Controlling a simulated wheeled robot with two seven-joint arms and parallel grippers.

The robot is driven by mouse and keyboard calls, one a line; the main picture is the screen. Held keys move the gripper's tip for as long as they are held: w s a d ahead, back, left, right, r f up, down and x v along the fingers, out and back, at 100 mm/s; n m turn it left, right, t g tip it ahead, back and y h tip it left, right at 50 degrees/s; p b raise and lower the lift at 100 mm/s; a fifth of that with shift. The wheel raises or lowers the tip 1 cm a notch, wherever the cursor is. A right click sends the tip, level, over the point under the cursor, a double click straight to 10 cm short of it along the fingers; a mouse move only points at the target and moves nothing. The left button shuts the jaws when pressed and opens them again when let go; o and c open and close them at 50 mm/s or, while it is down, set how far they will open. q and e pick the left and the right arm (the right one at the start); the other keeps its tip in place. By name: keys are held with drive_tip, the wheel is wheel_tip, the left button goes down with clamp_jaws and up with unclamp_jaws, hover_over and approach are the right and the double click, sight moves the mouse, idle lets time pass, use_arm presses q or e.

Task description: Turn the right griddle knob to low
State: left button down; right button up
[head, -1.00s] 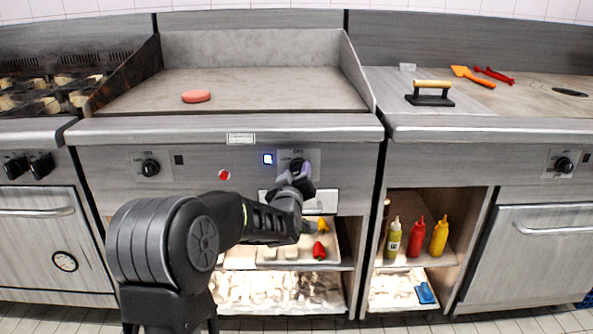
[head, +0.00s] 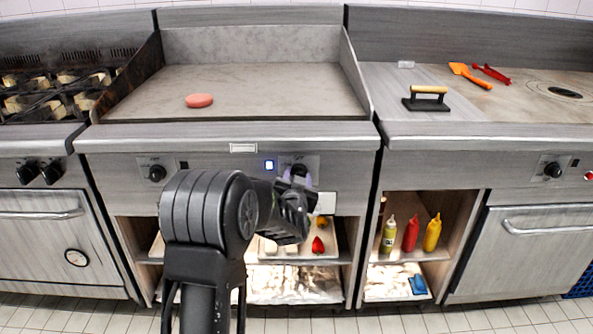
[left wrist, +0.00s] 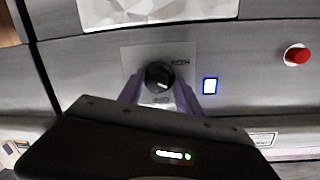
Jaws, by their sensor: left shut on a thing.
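The right griddle knob (head: 299,169) is round and black, on a pale plate on the griddle's front panel. In the left wrist view the knob (left wrist: 158,70) sits between two purple fingers, with a short light mark on its face. My left gripper (head: 298,178) is shut on this knob; the fingers also show in the left wrist view (left wrist: 160,90). The plate's lettering is too small to read. A square light (head: 269,165) left of the knob glows blue-white. The griddle (head: 270,95) carries a pink patty (head: 199,101). My right gripper is not in view.
The left griddle knob (head: 156,173) is on the same panel. A red button (left wrist: 297,55) shows in the left wrist view. Below are shelves with a red pepper (head: 318,245) and sauce bottles (head: 411,233). A press (head: 427,98) stands on the right counter.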

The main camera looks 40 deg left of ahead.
use_arm(q)
drive_tip(key=shift+w+d+f+m, duration=0.1)
drive_tip(key=shift+w+d+m, duration=0.15)
drive_tip(key=shift+d+m, duration=0.2)
drive_tip(key=c, duration=1.1)
unclamp_jaws()
drive_tip(key=shift+d, duration=0.1)
drive_tip(key=shift+o, duration=0.4)
drive_tip(key=shift+s+a, duration=0.1)
drive_tip(key=shift+a, duration=0.2)
drive_tip(key=p+v, duration=0.1)
drive_tip(key=v, duration=0.6)
drive_tip(key=shift+s+d, duration=0.25)
drive_tip(key=shift+s, duration=0.05)
